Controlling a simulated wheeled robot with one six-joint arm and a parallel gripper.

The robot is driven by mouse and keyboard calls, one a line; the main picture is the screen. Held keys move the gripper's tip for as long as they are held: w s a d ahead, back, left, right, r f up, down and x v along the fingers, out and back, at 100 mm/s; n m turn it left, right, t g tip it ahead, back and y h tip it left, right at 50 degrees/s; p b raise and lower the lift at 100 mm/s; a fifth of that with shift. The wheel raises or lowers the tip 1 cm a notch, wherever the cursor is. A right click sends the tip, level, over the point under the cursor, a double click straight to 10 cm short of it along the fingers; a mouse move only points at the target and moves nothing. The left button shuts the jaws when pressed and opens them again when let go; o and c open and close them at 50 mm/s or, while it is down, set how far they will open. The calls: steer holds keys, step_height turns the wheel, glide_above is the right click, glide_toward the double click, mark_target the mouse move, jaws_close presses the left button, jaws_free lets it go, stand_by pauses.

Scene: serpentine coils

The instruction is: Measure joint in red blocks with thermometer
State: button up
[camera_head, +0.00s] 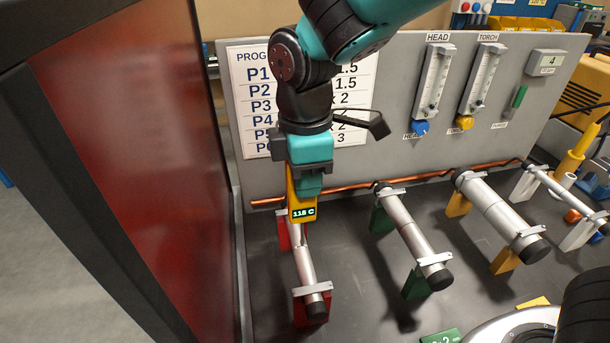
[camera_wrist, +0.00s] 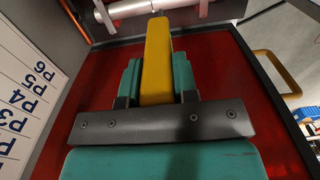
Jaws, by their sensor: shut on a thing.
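My gripper (camera_head: 306,182) is shut on a yellow thermometer (camera_head: 301,198) whose small screen reads about 115 C. In the wrist view the yellow thermometer (camera_wrist: 157,60) is clamped between the teal fingers. Its lower end is over the far part of the grey tube (camera_head: 304,264) held in the red blocks (camera_head: 311,312). I cannot tell whether the tip touches the tube. The thermometer and gripper hide part of the far red block and the tube's far end. The joint in this tube is not clearly visible.
A tube in green blocks (camera_head: 414,285), one in yellow blocks (camera_head: 503,261) and one in white blocks (camera_head: 577,237) stand to the right. A copper pipe (camera_head: 350,181) runs behind. A dark red panel (camera_head: 130,150) stands close on the left. The grey back panel carries a program sheet and gauges.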

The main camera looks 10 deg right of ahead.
steer(key=shift+r+p, duration=1.3)
steer(key=shift+r, duration=0.3)
